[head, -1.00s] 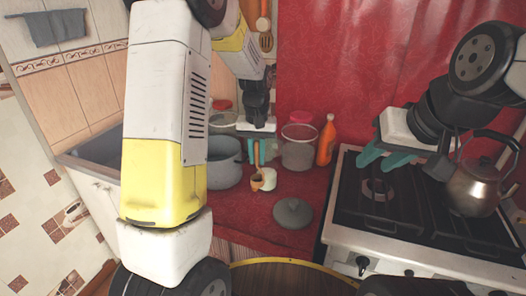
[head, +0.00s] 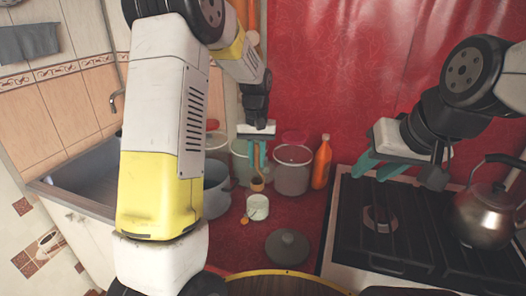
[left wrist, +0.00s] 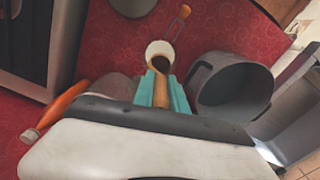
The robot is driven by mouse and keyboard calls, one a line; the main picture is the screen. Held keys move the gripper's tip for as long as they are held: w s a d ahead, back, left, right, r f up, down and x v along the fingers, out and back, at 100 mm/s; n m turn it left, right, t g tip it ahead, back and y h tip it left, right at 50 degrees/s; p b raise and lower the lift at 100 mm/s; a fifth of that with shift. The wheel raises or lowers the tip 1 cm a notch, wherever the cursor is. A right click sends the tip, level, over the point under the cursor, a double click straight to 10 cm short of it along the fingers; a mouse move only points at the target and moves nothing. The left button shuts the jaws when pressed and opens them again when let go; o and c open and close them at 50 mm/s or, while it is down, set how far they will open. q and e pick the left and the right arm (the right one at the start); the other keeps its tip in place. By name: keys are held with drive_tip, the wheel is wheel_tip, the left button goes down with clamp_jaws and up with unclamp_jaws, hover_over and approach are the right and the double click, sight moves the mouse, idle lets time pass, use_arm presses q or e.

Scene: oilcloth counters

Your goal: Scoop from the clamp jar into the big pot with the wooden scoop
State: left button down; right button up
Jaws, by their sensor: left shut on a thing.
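My left gripper (head: 257,152) is shut on the wooden scoop (head: 257,185), its teal fingers around the handle. In the left wrist view the scoop's bowl (left wrist: 162,64) overlaps the near rim of a small white jar (left wrist: 158,47); whether they touch is unclear. This open jar (head: 258,208) looks like the clamp jar and stands on the red counter, with an orange piece beside it. The big grey pot (head: 216,190) is open, left of the jar and partly hidden by my arm. My right gripper (head: 376,168) is open and empty near the stove.
A clear canister (head: 292,172) and an orange bottle (head: 321,163) stand behind the jar. A dark round lid (head: 287,247) lies in front. The stove (head: 385,222) with a kettle (head: 486,216) is at right; a sink (head: 85,180) is at left.

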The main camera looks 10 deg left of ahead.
sight(257, 186)
use_arm(q)
drive_tip(key=shift+f, duration=5.6)
drive_tip(key=shift+r, duration=5.95)
